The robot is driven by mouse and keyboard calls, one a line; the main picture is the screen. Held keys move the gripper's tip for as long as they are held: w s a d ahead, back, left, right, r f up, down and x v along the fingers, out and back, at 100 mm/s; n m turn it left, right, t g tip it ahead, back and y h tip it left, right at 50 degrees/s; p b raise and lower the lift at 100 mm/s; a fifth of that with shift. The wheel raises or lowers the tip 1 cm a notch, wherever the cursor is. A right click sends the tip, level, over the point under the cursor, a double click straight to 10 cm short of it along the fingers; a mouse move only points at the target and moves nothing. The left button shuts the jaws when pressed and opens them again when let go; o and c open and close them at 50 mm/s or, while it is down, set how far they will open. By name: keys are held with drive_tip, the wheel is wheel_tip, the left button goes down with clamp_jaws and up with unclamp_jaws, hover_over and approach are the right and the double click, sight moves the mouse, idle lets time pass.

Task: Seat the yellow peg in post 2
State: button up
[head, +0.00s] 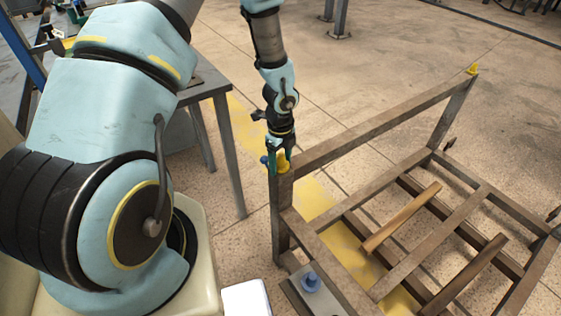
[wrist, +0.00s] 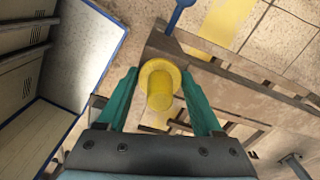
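A yellow peg (wrist: 160,84) with a round flange and a narrower handle is between my gripper's teal fingers in the wrist view. In the head view this peg (head: 284,162) is at the top of the near corner post (head: 283,205) of a brown metal rack. My gripper (head: 278,160) points down over it there. My gripper (wrist: 161,72) has one finger on each side of the peg, with a gap showing beside the handle; the fingertips are close to the flange edges. Whether the peg is fully down is hidden. No post number is readable.
Another yellow peg (head: 473,69) stands on the rack's far post. A blue peg (head: 311,282) stands on a grey plate at the near side. A blue item (head: 264,159) is just left of the near post. A grey table (head: 212,88) stands left; open floor lies behind the rack.

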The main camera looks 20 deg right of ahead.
drive_tip(key=o, duration=0.5)
drive_tip(key=shift+c, duration=0.2)
wheel_tip(320, 180, up, 11)
drive_tip(key=shift+f, duration=0.1)
idle(0.5)
drive_tip(key=s+a+r+n, duration=0.1)
drive_tip(key=a+r+n, duration=0.6)
drive_tip(key=a+n, duration=0.5)
drive_tip(key=s+a+r+n+t, duration=0.1)
drive_tip(key=s+a+r+n, duration=0.1)
drive_tip(key=a+r+n, duration=0.6)
drive_tip(key=a+n, duration=0.5)
drive_tip(key=n, duration=0.3)
drive_tip(key=shift+n+t, duration=0.3)
drive_tip(key=shift+n, duration=0.1)
